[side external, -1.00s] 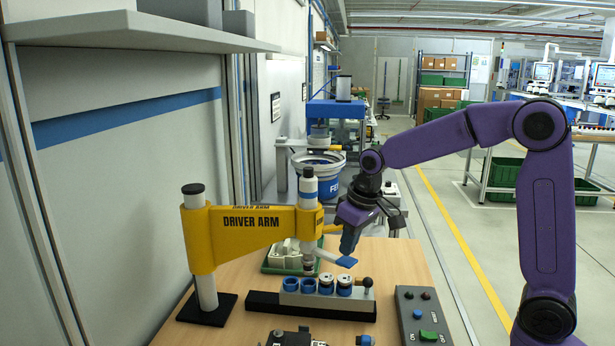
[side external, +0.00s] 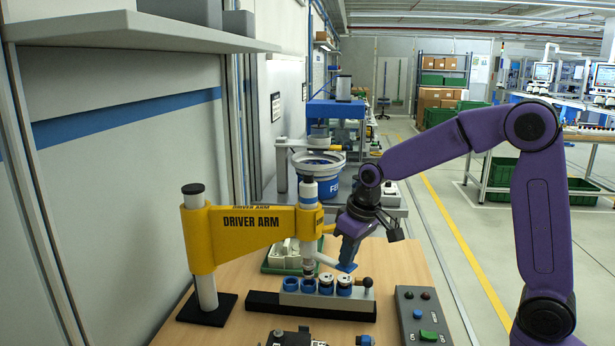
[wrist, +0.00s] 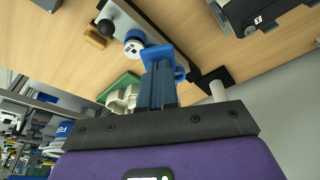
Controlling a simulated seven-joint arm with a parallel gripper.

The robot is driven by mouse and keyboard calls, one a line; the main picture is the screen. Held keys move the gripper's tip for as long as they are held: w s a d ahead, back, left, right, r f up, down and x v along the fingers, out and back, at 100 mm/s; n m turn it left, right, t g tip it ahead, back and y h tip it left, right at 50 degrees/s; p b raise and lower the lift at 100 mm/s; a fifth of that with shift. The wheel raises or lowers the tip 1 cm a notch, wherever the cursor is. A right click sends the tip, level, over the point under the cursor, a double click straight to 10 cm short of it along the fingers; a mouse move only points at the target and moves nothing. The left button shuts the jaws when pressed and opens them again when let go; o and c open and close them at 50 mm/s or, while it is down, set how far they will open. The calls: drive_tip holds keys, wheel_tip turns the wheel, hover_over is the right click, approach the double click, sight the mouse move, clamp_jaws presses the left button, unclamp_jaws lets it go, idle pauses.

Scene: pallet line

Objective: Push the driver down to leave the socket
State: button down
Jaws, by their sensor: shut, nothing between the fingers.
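The driver (side external: 308,222) is a white upright spindle with blue bands and a dark tip, held at the end of the yellow driver arm (side external: 245,232). Its tip is low over the grey socket block (side external: 312,299), at the second socket from the left; I cannot tell whether it is inside. In the wrist view the shut fingers (wrist: 158,60) point toward the block (wrist: 138,22) and hide the driver.
A button box (side external: 422,315) stands at the right of the wooden table. A green tray with pale parts (side external: 290,257) is behind the block. A dark device (side external: 290,338) is at the front edge. A dark knob (side external: 367,283) stands at the block's right end.

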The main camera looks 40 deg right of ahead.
sight(348, 269)
drive_tip(key=shift+f, duration=1.9)
drive_tip(key=shift+s+f, duration=0.1)
drive_tip(key=shift+f, duration=0.15)
drive_tip(key=shift+r, duration=0.2)
drive_tip(key=shift+r, duration=4.6)
drive_tip(key=s+a+f+n+g, duration=0.1)
drive_tip(key=s+a+f+n, duration=0.15)
drive_tip(key=s, duration=0.55)
drive_tip(key=s+a+f+n+g, duration=0.1)
drive_tip(key=s+a+n, duration=0.15)
drive_tip(key=s, duration=0.55)
drive_tip(key=s+d+f+n, duration=0.1)
drive_tip(key=s+d+n, duration=0.1)
drive_tip(key=s, duration=0.6)
drive_tip(key=s+d+f+n, duration=0.2)
drive_tip(key=s+n, duration=0.1)
drive_tip(key=s, duration=0.5)
drive_tip(key=shift+f+g, duration=0.2)
drive_tip(key=shift+g, duration=0.1)
